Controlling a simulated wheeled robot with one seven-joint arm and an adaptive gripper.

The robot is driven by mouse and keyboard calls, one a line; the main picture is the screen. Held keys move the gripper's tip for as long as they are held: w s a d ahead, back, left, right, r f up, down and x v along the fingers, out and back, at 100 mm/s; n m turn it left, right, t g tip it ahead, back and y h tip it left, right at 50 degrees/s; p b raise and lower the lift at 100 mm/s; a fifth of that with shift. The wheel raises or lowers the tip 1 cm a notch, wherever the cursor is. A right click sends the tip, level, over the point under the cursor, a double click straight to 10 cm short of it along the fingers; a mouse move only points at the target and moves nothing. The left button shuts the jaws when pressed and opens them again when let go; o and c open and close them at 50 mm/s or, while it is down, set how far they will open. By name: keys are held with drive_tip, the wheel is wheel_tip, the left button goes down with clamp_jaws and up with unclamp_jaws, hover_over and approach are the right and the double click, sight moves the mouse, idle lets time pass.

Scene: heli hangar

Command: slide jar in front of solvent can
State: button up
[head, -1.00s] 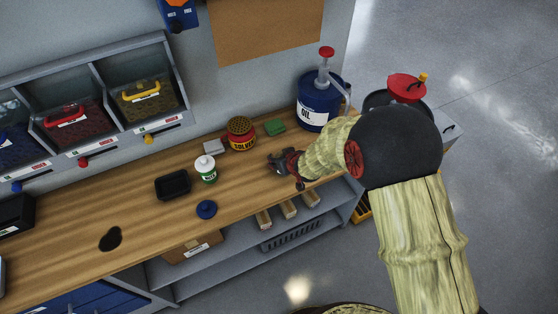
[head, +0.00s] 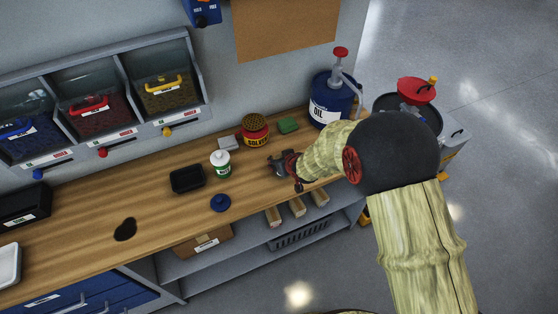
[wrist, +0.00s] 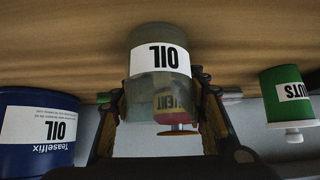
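A clear jar with a white OIL label (wrist: 158,60) stands upright on the bench between the fingers of my gripper (wrist: 160,98), which hug its sides. The wrist view is upside down. The red and yellow solvent can (head: 255,134) stands toward the wall, up and left of my gripper (head: 275,165) in the head view. Part of the can also shows through the glass in the wrist view (wrist: 172,103), so it is behind the jar. In the head view the jar is hard to make out and the fingertips are small.
A green and white NUTS bottle (head: 220,164) stands left of my gripper, with a black tray (head: 187,179) and blue lid (head: 220,203) nearby. A green block (head: 288,125) and blue oil drum (head: 328,103) stand toward the back right. The bench front edge is close.

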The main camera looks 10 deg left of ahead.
drive_tip(key=o, duration=0.6)
drive_tip(key=shift+o, duration=0.3)
drive_tip(key=v, duration=1.2)
drive_tip(key=shift+f, duration=0.1)
